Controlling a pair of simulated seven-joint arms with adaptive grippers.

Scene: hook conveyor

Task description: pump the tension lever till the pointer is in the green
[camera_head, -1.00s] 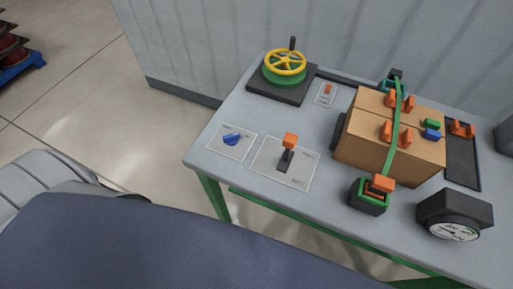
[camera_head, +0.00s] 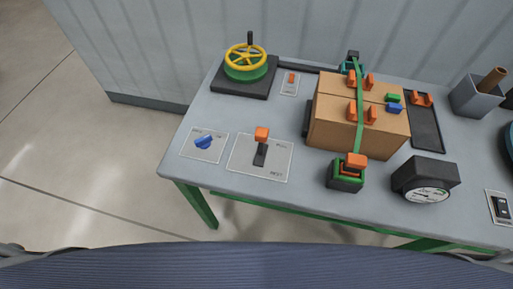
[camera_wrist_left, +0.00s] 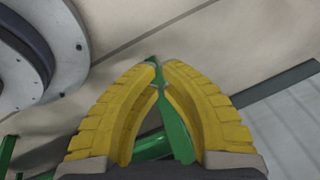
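The ratchet (camera_head: 346,181) on the table's front side has a green and black body and an orange-topped lever (camera_head: 356,160). It sits at the near end of a green strap (camera_head: 361,115) running over a cardboard box (camera_head: 330,135). The black gauge (camera_head: 425,174) stands to its right, its white dial facing front. The pointer's place is too small to tell. My left gripper (camera_wrist_left: 159,62) has yellow fingers that meet at the tips, with nothing held. It is away from the lever, over floor and green frame parts. Neither gripper shows in the head view.
The table (camera_head: 230,190) also carries a yellow handwheel (camera_head: 246,60), a blue knob (camera_head: 204,142), an orange-topped switch lever (camera_head: 262,137), a small orange switch (camera_head: 291,79), a grey bin (camera_head: 474,100) and a black switch (camera_head: 501,207). The front left tabletop edge is clear.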

